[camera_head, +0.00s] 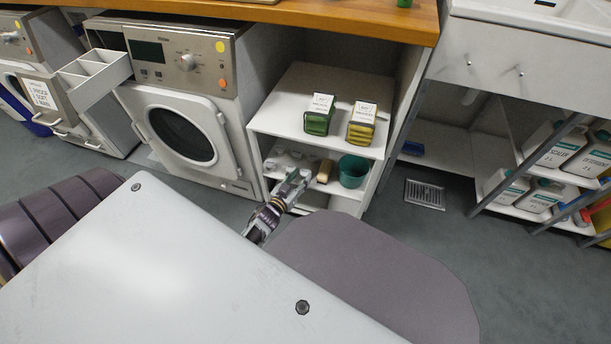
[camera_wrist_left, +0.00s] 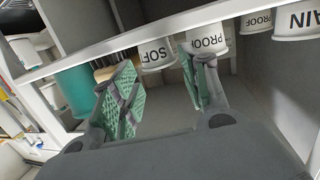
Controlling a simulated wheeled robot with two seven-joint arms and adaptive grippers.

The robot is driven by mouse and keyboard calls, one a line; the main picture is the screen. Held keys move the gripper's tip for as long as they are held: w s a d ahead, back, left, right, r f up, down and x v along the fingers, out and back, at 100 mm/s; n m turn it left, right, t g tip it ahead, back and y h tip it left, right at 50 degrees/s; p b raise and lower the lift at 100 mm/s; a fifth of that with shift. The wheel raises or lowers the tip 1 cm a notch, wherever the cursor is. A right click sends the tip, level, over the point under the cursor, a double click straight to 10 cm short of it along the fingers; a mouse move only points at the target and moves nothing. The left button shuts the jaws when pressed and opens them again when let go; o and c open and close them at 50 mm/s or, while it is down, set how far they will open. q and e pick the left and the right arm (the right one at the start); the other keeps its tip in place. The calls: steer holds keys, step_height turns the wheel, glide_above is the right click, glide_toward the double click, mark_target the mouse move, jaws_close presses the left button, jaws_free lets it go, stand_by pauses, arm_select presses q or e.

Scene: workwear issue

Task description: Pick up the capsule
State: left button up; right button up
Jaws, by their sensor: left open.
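Several white labelled capsules stand in a row on the middle shelf of the open cabinet. In the left wrist view one capsule reads SOF (camera_wrist_left: 157,54), one reads PROOF (camera_wrist_left: 208,38), another PROOF (camera_wrist_left: 257,22) and one AIN (camera_wrist_left: 298,21). The capsules look small and white in the head view (camera_head: 283,158). My left gripper (camera_head: 296,179) is open and empty in front of that shelf. In the wrist view its fingers (camera_wrist_left: 166,88) point at the row, with the SOF capsule seen between them and one finger partly covering the nearer PROOF one. My right gripper is not seen.
A green box (camera_head: 319,117) and a yellow box (camera_head: 361,126) stand on the shelf above. A washing machine (camera_head: 182,128) is left of the cabinet. Bottles (camera_head: 561,143) fill a rack at right.

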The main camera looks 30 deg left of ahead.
mark_target(305, 173)
arm_select(q)
steer(key=shift+w+f+b, duration=0.3)
steer(key=shift+w+b, duration=0.05)
steer(key=shift+w, duration=0.2)
steer(key=shift+w+f+b, duration=0.1)
steer(key=shift+w+b, duration=0.4)
steer(key=shift+w, duration=0.6)
steer(key=c, duration=0.6)
